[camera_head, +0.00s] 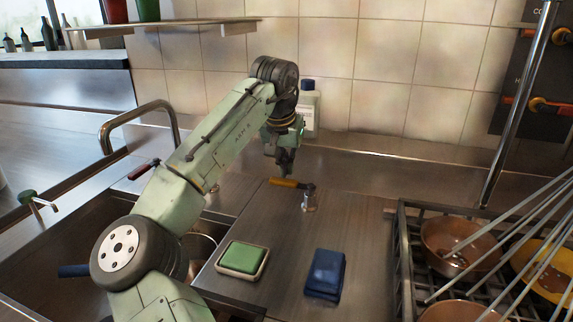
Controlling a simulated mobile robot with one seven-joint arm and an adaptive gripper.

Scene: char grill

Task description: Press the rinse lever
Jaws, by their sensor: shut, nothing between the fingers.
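A small lever with a yellow-orange handle (284,183) sits on a short metal post (310,198) on the steel counter; the handle points left from the post. My gripper (286,170) is shut and empty, pointing down just above the handle. I cannot tell whether the fingertips touch it. A second lever with a red handle (143,169) is by the curved faucet at the left, and a green-knobbed lever (27,197) is at the far left. No label shows which one is the rinse lever.
A green sponge on a tray (226,268) and folded blue cloths (326,273) lie on the front counter. A white bottle (310,108) stands behind my gripper. The curved faucet (108,135) is left. A stove grate (402,262) with copper pans (440,232) is right.

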